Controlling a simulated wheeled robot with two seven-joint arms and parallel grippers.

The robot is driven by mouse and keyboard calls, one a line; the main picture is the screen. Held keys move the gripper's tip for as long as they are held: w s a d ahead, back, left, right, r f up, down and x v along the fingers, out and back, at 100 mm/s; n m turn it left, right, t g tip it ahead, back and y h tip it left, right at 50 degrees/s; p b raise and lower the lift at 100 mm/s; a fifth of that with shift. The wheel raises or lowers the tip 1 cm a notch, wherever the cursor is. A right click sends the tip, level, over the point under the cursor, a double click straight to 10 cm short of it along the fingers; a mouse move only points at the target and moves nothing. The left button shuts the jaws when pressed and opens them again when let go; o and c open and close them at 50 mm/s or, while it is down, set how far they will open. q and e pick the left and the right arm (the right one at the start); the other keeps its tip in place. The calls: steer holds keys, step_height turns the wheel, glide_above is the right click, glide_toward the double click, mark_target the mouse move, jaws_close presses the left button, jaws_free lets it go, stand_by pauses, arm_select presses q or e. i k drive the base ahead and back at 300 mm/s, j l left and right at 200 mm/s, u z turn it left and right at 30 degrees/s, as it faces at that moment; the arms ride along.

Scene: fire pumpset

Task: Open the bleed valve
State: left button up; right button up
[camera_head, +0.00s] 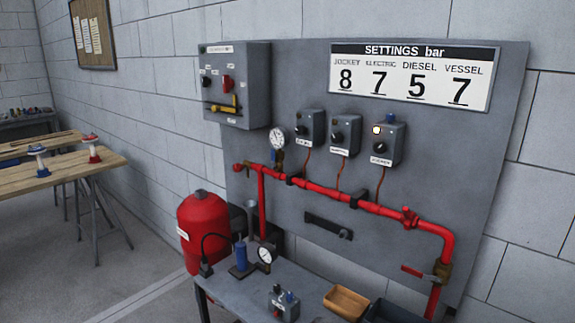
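A red pipe (330,192) runs across the grey wall panel and bends down at its right end. A valve with a brass-coloured body (442,272) sits on the descending part, and its red lever (412,271) points left, roughly across the pipe. A red fitting (409,217) stands on the pipe above it, and a small red knob-like end (238,167) is at the far left. No label shows which is the bleed valve. A pressure gauge (277,137) stands above the pipe. Neither of my grippers is in view.
A grey bench (240,293) below the panel holds a second gauge (266,255), a blue cylinder, a small grey box and an orange tray (346,302). A red tank (204,232) stands left of it. A wooden table (90,166) is farther left, with open floor between.

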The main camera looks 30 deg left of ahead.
mark_target(237, 168)
steer(key=j+z, duration=0.3)
steer(key=j, duration=0.25)
steer(key=j+z, duration=0.25)
steer(key=j, duration=0.35)
steer(key=k+j+z, duration=0.1)
steer(key=j+z, duration=0.2)
steer(key=j, duration=0.2)
steer(key=k+j, duration=0.1)
steer(key=j, duration=0.7)
steer(key=k+j, duration=0.15)
steer(key=j, duration=0.7)
steer(key=k+z, duration=0.05)
